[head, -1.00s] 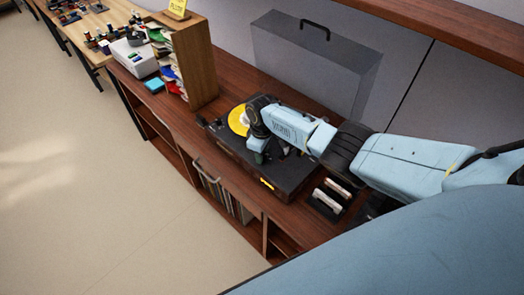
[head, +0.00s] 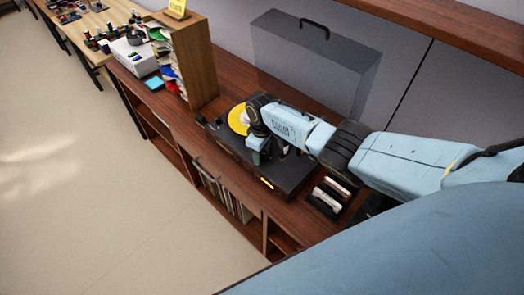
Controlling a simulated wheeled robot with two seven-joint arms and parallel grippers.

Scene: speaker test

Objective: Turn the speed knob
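A black turntable (head: 288,182) with a yellow-centred record (head: 237,119) sits on the brown wooden sideboard. My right arm reaches in from the right, and my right gripper (head: 256,156) points down over the turntable's near-middle part. Its fingers are small and dark here, and I cannot tell whether they are open or shut. The speed knob cannot be made out; the gripper and wrist may hide it. A small yellow label (head: 267,184) shows on the turntable's front edge. My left gripper is not in view.
A black tray with white items (head: 328,196) lies right of the turntable. A grey translucent case (head: 315,60) with a black handle stands behind it. A wooden paper sorter (head: 199,60) and a white device (head: 134,54) stand at the left. Records fill the shelf below.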

